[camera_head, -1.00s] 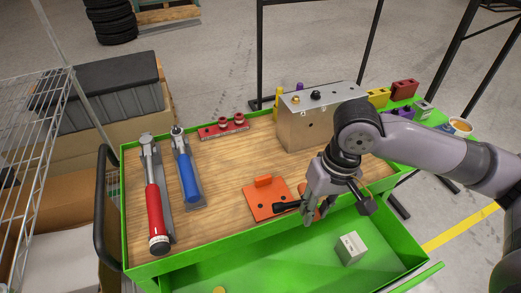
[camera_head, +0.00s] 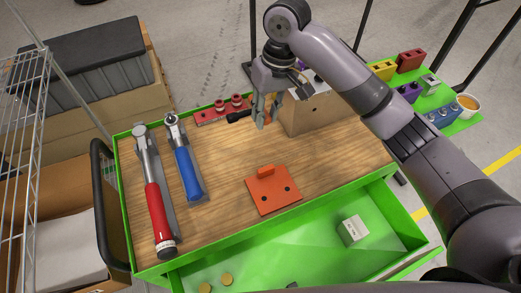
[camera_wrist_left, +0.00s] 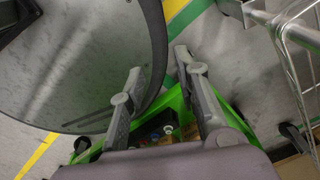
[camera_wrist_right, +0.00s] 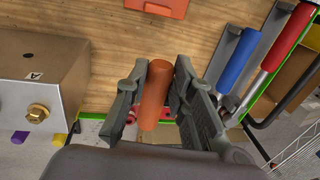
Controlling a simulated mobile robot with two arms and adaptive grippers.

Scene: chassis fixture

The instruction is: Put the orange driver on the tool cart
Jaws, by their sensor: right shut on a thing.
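The orange driver is in my right gripper (camera_head: 264,113), near the back edge of the cart top. I cannot tell whether the driver touches the wood. The tool cart (camera_head: 225,222) has a green frame, a wooden top and an open green drawer in front. My left gripper (camera_wrist_left: 158,62) is open and empty in the left wrist view, and away from the cart top in the head view.
A metal box (camera_head: 305,115) stands right beside my right gripper. A red socket rail (camera_head: 215,115) lies at the back edge. A red-handled tool (camera_head: 157,205) and a blue-handled tool (camera_head: 187,172) lie left. An orange plate (camera_head: 272,195) lies front centre. Bare wood surrounds it.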

